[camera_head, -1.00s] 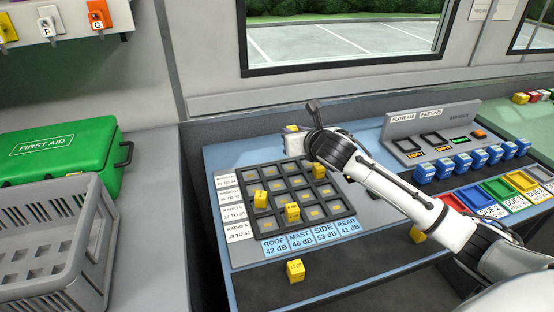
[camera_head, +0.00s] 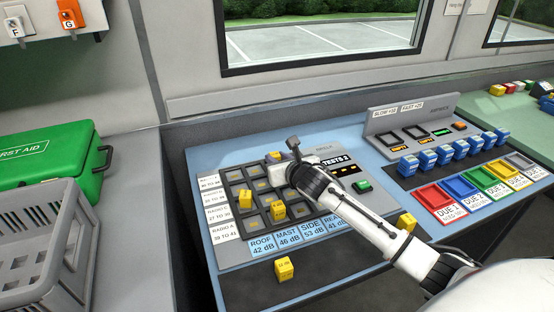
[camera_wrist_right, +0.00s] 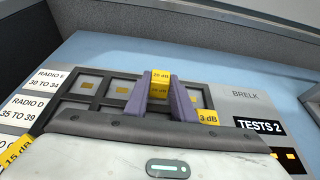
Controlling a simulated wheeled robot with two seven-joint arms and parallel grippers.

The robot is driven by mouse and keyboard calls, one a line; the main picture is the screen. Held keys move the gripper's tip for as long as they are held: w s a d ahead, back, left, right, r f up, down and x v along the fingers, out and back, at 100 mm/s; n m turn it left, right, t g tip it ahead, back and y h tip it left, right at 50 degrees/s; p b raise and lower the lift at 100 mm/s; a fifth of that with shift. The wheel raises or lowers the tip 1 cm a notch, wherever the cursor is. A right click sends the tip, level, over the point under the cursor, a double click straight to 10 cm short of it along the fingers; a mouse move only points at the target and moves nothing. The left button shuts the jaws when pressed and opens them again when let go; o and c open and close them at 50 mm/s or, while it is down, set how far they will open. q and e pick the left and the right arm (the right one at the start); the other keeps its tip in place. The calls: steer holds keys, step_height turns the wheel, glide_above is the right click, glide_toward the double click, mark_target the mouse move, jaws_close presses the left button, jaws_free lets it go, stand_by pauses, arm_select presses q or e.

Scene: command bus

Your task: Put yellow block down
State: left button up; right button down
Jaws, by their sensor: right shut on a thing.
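My right gripper (camera_head: 278,154) is over the far row of the dark socket grid (camera_head: 264,222). In the right wrist view its two purple fingers (camera_wrist_right: 160,100) are shut on a yellow block (camera_wrist_right: 160,78) marked 20 dB. The block's top also shows beside the gripper in the head view (camera_head: 272,156). It is at the third socket of the far row, by the RADIO E label (camera_wrist_right: 52,76). I cannot tell whether it is seated or just above the socket. My left gripper is not in view.
Yellow blocks stand in the grid (camera_head: 245,198) (camera_head: 277,210); a 3 dB block (camera_wrist_right: 207,117) is close right of the fingers. Other yellow blocks lie on the dark strip (camera_head: 284,268) and further right (camera_head: 406,222). A grey basket (camera_head: 45,245) is at left.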

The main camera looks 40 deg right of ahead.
steer(key=c, duration=1.5)
jaws_free()
steer(key=shift+f, duration=0.15)
steer(key=shift+s+a+r, duration=0.1)
steer(key=shift+s+r, duration=0.05)
steer(key=shift+r, duration=0.1)
steer(key=p+v, duration=0.1)
steer(key=v, duration=1)
steer(key=shift+s, duration=0.35)
